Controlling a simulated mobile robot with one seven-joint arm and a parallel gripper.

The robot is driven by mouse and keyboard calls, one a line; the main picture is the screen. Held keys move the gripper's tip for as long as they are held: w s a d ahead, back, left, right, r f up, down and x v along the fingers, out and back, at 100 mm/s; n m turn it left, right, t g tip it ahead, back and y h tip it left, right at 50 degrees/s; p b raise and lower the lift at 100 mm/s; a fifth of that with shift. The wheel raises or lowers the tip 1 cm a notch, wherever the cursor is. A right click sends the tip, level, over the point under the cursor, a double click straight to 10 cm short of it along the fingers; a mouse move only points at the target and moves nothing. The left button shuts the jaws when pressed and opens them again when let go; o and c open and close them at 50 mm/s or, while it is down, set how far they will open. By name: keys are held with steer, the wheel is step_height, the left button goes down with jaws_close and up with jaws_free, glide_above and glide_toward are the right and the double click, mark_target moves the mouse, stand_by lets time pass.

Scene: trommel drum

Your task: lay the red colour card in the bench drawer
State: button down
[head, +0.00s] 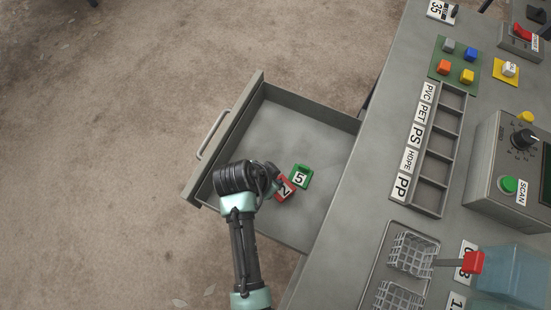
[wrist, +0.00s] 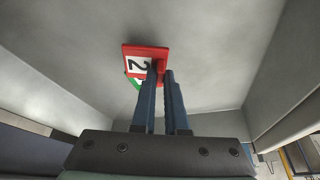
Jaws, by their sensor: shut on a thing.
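The bench drawer (head: 306,112) is pulled open at the left side of the bench. My gripper (head: 277,183) is inside the drawer's outline, shut on the red colour card (head: 287,190), which is marked with a 2. In the wrist view the red card (wrist: 133,48) is at the tips of the two blue fingers (wrist: 161,78). A green card (head: 301,170) marked 5 is in the drawer beside the red one; in the wrist view only a green edge (wrist: 131,83) shows behind the red card. I cannot tell whether the red card touches the drawer floor.
The bench (head: 345,210) runs along the right with a labelled sorting tray (head: 443,147), colour blocks on a green board (head: 437,66), wire baskets (head: 411,256) and a scan box (head: 484,172). The drawer floor has bare room toward the back. Open ground lies left.

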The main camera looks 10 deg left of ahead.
steer(key=shift+f, duration=1.25)
steer(key=shift+f, duration=0.1)
steer(key=c, duration=0.9)
jaws_free()
steer(key=shift+c, duration=0.2)
